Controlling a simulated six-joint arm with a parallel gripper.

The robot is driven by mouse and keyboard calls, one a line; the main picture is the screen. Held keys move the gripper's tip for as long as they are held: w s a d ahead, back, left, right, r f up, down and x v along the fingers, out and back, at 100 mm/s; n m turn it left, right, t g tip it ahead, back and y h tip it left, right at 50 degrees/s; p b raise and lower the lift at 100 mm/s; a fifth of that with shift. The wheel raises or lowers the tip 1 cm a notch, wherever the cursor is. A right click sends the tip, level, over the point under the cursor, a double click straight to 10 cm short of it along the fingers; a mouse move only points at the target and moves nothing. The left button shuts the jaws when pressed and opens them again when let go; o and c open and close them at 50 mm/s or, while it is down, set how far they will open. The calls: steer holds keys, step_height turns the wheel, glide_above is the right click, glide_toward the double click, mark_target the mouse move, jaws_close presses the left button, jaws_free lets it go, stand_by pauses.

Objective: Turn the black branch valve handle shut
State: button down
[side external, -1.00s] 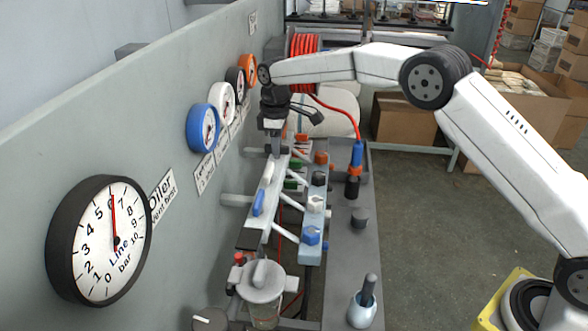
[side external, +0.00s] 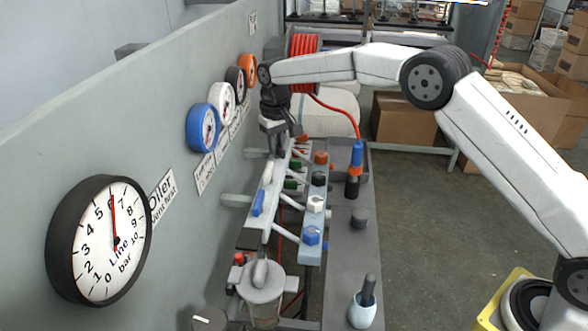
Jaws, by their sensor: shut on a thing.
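My gripper (side external: 278,151) points down over the pale manifold (side external: 255,221), at the place in the handle row just beyond the white handle (side external: 267,173). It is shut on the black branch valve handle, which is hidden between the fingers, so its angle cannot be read. The blue handle (side external: 258,203) is nearest on the manifold, and the white one follows. The black-rimmed gauge (side external: 236,80) on the wall is small, and its needle cannot be read.
Blue (side external: 206,127), white (side external: 223,103) and orange (side external: 247,69) gauges line the wall close left of my gripper. A large line gauge (side external: 100,240) reads about 6. Coloured knobs, including a black one (side external: 318,179), stand right of the manifold. A red hose (side external: 338,112) hangs behind.

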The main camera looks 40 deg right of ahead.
mark_target(278, 145)
steer(key=m, duration=0.4)
steer(key=shift+m, duration=0.3)
steer(key=m, duration=0.4)
stand_by(0.3)
steer(key=c, duration=0.6)
jaws_free()
steer(key=shift+r, duration=0.1)
steer(key=shift+r, duration=3.85)
steer(key=shift+s+d, duration=0.1)
